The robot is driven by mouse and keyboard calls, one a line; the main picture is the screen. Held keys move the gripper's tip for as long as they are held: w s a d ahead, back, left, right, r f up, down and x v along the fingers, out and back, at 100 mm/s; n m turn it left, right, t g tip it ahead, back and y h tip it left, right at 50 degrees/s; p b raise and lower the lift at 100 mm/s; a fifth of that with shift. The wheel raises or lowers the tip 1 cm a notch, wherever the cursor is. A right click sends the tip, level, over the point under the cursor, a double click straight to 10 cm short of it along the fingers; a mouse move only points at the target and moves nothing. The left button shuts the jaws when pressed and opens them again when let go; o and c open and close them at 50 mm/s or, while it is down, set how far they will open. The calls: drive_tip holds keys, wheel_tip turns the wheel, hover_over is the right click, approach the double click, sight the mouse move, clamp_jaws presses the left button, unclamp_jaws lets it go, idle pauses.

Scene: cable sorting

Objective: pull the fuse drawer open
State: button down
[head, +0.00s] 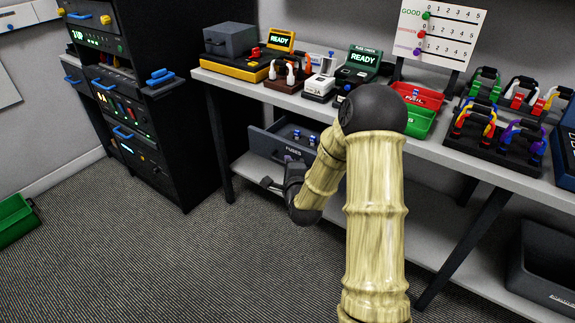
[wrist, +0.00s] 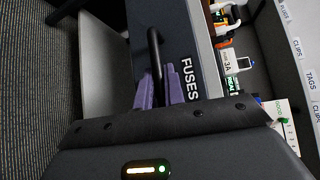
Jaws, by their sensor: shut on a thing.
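The fuse drawer (head: 262,139) is a dark grey box under the workbench in the head view. It stands out from under the top, and small blue and white pieces show inside it. Its front is marked FUSES. In the wrist view the drawer front (wrist: 178,42) carries a black bar handle (wrist: 153,45). My gripper (wrist: 160,88) has its two purple fingers closed around the lower end of this handle, right beside the front. In the head view my gripper (head: 270,184) is low at the drawer's front, and my arm hides part of the drawer's right side.
The workbench (head: 455,158) holds chargers with READY screens, red and green bins (head: 420,120) and several coloured cable loops. A lower shelf (head: 255,172) runs beneath the drawer. A black rack (head: 172,125) stands to the left. The carpet (head: 150,260) in front is clear.

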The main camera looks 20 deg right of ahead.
drive_tip(key=c, duration=1.8)
unclamp_jaws()
drive_tip(key=shift+o, duration=0.2)
drive_tip(key=s+a+r+p, duration=0.1)
drive_tip(key=s+p, duration=0.7)
drive_tip(key=p, duration=0.2)
drive_tip(key=s+r+p, duration=0.1)
drive_tip(key=s+p, duration=0.8)
drive_tip(key=p, duration=0.1)
drive_tip(key=shift+a+r+p, duration=0.25)
drive_tip(key=shift+a+p, duration=0.1)
drive_tip(key=shift+a, duration=0.05)
drive_tip(key=shift+s, duration=0.1)
